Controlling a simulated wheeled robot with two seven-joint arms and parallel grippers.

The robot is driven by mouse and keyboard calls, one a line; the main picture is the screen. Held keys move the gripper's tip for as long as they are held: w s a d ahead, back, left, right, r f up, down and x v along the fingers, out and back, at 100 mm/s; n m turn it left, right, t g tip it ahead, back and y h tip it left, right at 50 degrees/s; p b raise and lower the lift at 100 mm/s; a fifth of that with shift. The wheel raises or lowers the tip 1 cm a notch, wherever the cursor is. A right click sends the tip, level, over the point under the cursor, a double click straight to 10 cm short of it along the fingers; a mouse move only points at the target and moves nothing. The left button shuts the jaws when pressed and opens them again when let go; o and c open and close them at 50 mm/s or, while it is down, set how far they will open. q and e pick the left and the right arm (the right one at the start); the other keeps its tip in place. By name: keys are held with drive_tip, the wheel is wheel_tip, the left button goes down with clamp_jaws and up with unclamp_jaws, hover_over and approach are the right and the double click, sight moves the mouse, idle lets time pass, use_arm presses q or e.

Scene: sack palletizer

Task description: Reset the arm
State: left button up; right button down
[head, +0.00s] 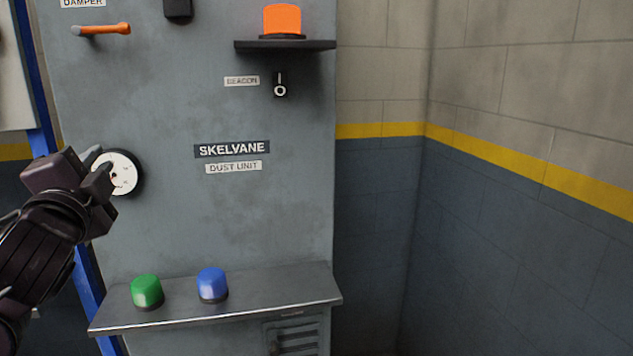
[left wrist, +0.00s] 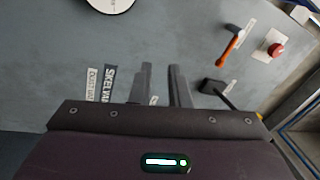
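My left gripper (head: 92,172) is raised at the left of the head view, in front of the grey cabinet (head: 230,225) and beside a white round dial (head: 125,172). It partly covers the dial's left edge; contact cannot be told. In the left wrist view its two fingers (left wrist: 161,85) stand a small gap apart, with cabinet surface showing between them and nothing held. The dial also shows at the top of that view (left wrist: 110,4). My right gripper is in neither view.
An orange damper handle (head: 103,29) is above the dial. An orange beacon (head: 283,20) stands on a shelf (head: 285,45) above a beacon switch (head: 280,86). A green lamp (head: 147,290) and a blue lamp (head: 212,284) sit on the lower ledge (head: 270,290). A red button (left wrist: 276,48) shows in the wrist view.

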use_arm(q)
drive_tip(key=s+d+f+n+g+h, duration=0.1)
drive_tip(key=d+f+n+g, duration=0.15)
drive_tip(key=f, duration=0.75)
drive_tip(key=s+d+f+n+g+h, duration=0.1)
drive_tip(key=f+g, duration=0.2)
drive_tip(key=f, duration=0.7)
drive_tip(key=s+d+f+n+g, duration=0.1)
drive_tip(key=d+f+n+g, duration=0.15)
drive_tip(key=f, duration=0.75)
drive_tip(key=s+d+f+n+g+h, duration=0.1)
drive_tip(key=s+d+f+n+g, duration=0.2)
drive_tip(key=s+f, duration=0.6)
drive_tip(key=s+d+f+n+g+h, duration=0.15)
drive_tip(key=s+d+f+g, duration=0.3)
drive_tip(key=s+f, duration=0.45)
wheel_tip(320, 180, down, 27)
drive_tip(key=s+g, duration=0.2)
drive_tip(key=s+a+f, duration=0.2)
drive_tip(key=s+f, duration=0.8)
drive_tip(key=s+a+f+g, duration=0.1)
drive_tip(key=s+a+f, duration=0.1)
drive_tip(key=s+f, duration=0.8)
drive_tip(key=shift+f+m, duration=0.3)
drive_tip(key=shift+m, duration=0.05)
